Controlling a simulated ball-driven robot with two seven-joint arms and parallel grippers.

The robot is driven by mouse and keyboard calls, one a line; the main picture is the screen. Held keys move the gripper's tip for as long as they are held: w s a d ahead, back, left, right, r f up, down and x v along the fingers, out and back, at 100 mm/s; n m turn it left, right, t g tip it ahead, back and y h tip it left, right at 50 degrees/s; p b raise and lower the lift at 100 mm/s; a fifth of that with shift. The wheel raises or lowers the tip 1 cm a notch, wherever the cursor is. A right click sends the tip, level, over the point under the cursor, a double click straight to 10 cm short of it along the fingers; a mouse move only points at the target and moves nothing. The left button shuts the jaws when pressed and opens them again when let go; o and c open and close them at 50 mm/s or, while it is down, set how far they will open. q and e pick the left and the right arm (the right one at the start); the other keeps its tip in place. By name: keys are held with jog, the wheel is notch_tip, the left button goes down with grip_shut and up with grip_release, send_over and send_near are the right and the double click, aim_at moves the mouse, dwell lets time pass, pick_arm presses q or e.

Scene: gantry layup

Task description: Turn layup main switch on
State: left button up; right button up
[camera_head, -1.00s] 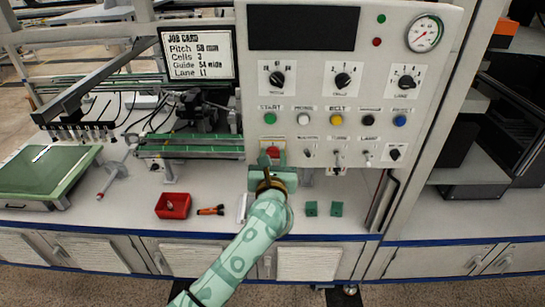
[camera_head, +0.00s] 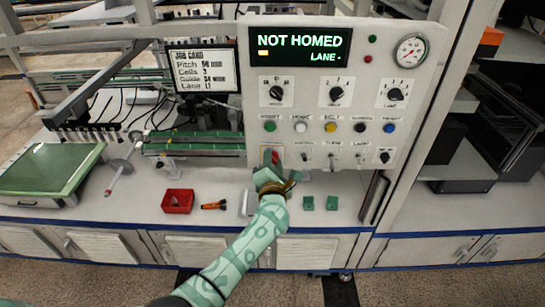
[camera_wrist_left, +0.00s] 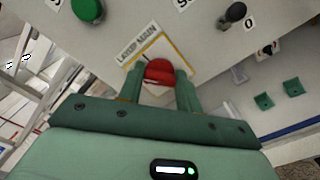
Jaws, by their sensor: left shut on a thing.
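The layup main switch is a red knob (camera_wrist_left: 159,71) on a pale square plate labelled "LAYUP MAIN" in the left wrist view. It sits at the lower left of the control panel (camera_head: 400,143). My left gripper (camera_wrist_left: 160,88) has its two green fingers on either side of the red knob, shut on it. In the head view my left gripper (camera_head: 269,160) covers most of the switch. The panel's display (camera_head: 300,47) is lit and reads "NOT HOMED" and "LANE -". My right gripper is not in view.
A row of coloured buttons, including a green one (camera_head: 270,127), and small toggles sit close above and right of the switch. A job card (camera_head: 205,70) stands left.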

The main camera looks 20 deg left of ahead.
pick_arm(q)
jog(key=m+p, duration=0.2)
jog(key=m, duration=0.1)
jog(key=shift+m, duration=0.4)
jog(key=shift+f+m+p, duration=0.2)
jog(key=shift+m+p, duration=0.5)
jog(key=shift+m, duration=1.1)
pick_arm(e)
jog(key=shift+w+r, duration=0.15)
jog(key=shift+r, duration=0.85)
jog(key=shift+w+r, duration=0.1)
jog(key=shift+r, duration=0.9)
pick_arm(q)
jog(key=o, duration=1)
jog(key=shift+d, duration=0.1)
